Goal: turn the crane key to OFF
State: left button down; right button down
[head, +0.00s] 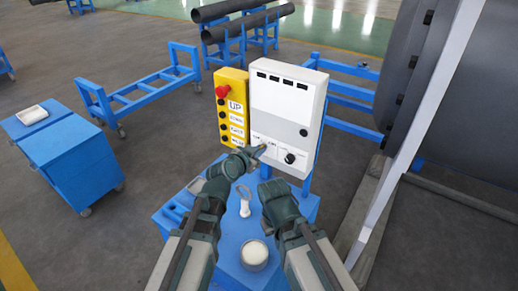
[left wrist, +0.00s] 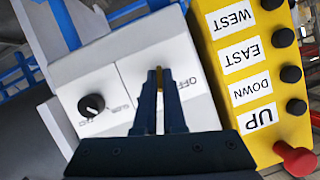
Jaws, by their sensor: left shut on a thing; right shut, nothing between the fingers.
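The white control box (head: 287,98) stands upright on a blue stand. My left gripper (head: 260,149) reaches its lower left part. In the left wrist view, which shows the box upside down, the left fingers (left wrist: 160,105) are closed around a small brass-coloured key (left wrist: 159,76). The fingers hide most of the key, so its exact angle is unclear. An OFF label (left wrist: 191,83) is printed beside it. My right gripper (head: 264,170) is shut and empty, below the box and apart from it.
A black knob (head: 290,158) sits right of the key on the box. A yellow pendant (head: 231,108) with several black buttons and a red button (head: 222,91) adjoins on the left. Below, a blue cart (head: 228,272) carries a jar (head: 254,255) and a pale ring-ended item (head: 244,201).

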pick_arm(q)
jog(key=shift+w+a+f+n+g+h+b, duration=0.15)
jog(key=shift+n+g+h+b, duration=0.5)
jog(key=shift+n+h, duration=1)
jog(key=shift+s+a+n+g+h+b, duration=0.1)
jog(key=shift+n+g+h+b, duration=0.55)
jog(key=shift+n, duration=1.7)
pick_arm(e)
jog(key=shift+f, duration=1)
pick_arm(q)
jog(key=shift+h, duration=0.3)
pick_arm(e)
jog(key=shift+f, duration=0.1)
pick_arm(q)
jog(key=c, duration=1)
grip_release()
jog(key=shift+w, duration=0.1)
